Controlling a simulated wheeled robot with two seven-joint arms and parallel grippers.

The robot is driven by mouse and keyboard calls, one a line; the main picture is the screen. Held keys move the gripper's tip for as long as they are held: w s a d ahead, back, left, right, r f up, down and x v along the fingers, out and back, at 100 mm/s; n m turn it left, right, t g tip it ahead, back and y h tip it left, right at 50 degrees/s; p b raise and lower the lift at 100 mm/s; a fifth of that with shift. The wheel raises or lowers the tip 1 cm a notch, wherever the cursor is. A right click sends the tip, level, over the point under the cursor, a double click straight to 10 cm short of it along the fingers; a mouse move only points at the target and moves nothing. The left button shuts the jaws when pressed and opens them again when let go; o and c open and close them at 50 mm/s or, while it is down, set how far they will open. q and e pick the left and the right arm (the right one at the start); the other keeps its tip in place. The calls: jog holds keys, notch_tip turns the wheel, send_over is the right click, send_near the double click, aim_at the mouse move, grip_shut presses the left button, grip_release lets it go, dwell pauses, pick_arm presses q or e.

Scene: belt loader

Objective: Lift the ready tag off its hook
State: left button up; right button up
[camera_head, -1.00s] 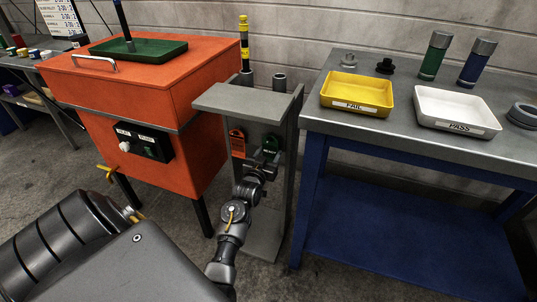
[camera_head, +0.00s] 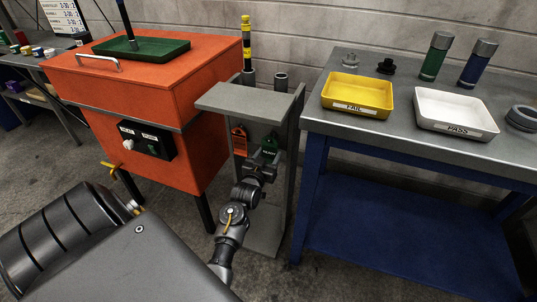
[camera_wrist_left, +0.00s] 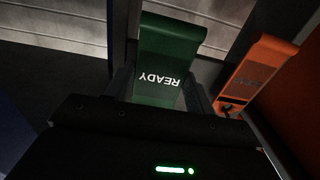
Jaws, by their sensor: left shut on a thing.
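The green READY tag (camera_head: 271,144) is in the small grey stand, under its top plate. My left gripper (camera_head: 268,156) is shut on the tag and covers its lower part in the head view. In the left wrist view the tag (camera_wrist_left: 168,50) stands between the two fingers (camera_wrist_left: 160,92), with its lettering upside down. The tag's hook is hidden, so I cannot tell whether the tag still touches it. My right gripper is not in view.
An orange tag (camera_head: 239,138) hangs just left of the green one. The stand's grey top plate (camera_head: 245,99) overhangs both, and its side panel (camera_head: 291,160) is close on the right. An orange cabinet (camera_head: 170,95) is left; a blue-legged bench (camera_head: 420,140) is right.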

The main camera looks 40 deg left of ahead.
pick_arm(q)
jog(key=shift+s+d+r+p, duration=0.3)
jog(key=shift+s+r+p, duration=0.15)
jog(key=shift+s+p, duration=0.35)
jog(key=shift+s, duration=0.1)
jog(key=shift+p+v, duration=1.35)
jog(key=shift+v, duration=1.05)
jog(key=shift+d, duration=0.1)
